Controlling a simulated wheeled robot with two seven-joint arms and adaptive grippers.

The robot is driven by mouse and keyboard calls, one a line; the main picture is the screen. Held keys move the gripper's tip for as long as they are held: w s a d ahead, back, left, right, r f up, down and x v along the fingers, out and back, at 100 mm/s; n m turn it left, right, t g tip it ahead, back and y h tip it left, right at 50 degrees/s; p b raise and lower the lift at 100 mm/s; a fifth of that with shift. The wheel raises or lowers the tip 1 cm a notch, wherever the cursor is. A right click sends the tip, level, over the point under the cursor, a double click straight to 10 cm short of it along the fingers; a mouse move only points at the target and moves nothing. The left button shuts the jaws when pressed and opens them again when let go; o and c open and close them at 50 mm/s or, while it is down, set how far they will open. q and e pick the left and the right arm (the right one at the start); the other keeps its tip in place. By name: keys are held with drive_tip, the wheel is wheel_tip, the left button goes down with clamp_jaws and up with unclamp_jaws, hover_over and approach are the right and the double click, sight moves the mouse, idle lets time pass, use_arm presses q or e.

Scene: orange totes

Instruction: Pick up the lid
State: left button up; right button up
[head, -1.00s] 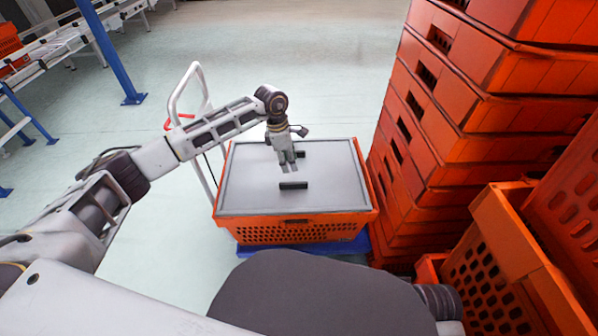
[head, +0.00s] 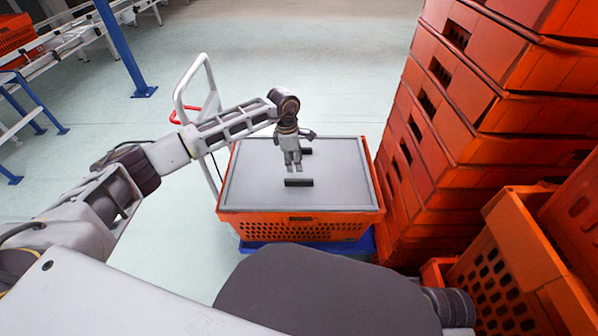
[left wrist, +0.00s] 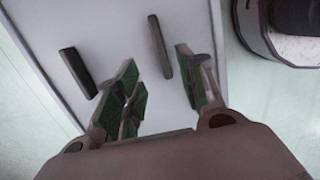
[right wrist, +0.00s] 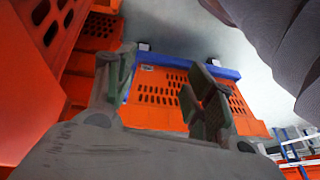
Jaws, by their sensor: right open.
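The grey lid (head: 250,185) lies flat on an orange tote (head: 300,228), with two dark bar handles, a near one (head: 299,183) and a far one (head: 306,151). My left gripper (head: 293,168) points down over the lid between the two handles. In the left wrist view its green-padded fingers (left wrist: 160,95) are spread and hold nothing, with the lid (left wrist: 120,30) and both handles beyond the fingertips. My right gripper (right wrist: 155,80) is open and empty, low in front of an orange tote (right wrist: 170,95); the head view does not show its fingers.
A tall stack of orange totes (head: 450,130) stands close on the right, with more totes (head: 520,260) at the front right. The tote with the lid rests on a blue cart (head: 260,246) with a white handle (head: 178,95).

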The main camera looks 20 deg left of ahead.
use_arm(q)
drive_tip(key=b, duration=0.1)
hover_over(298, 180)
drive_tip(key=f, duration=0.5)
drive_tip(key=shift+w+a, duration=0.1)
drive_tip(key=shift+a, duration=0.3)
use_arm(e)
drive_tip(key=f, duration=0.1)
drive_tip(key=a+f, duration=0.1)
drive_tip(key=f, duration=0.1)
drive_tip(key=shift+w+f+y, duration=0.2)
drive_tip(key=shift+f+y, duration=0.1)
drive_tip(key=shift+r+t, duration=0.15)
drive_tip(key=shift+t, duration=0.15)
use_arm(q)
drive_tip(key=shift+f, duration=0.1)
drive_tip(key=shift+d+f+b, duration=0.15)
drive_tip(key=shift+f+b, duration=0.25)
drive_tip(key=shift+f, duration=0.2)
drive_tip(key=shift+d+f+b, duration=0.25)
drive_tip(key=shift+f+b, duration=0.25)
drive_tip(key=shift+f, duration=1.35)
use_arm(e)
drive_tip(key=shift+t+y, duration=0.3)
drive_tip(key=f, duration=0.3)
drive_tip(key=a+f, duration=0.1)
drive_tip(key=shift+w+a+f, duration=0.1)
drive_tip(key=shift+w+f, duration=0.15)
drive_tip(key=shift+w, duration=0.05)
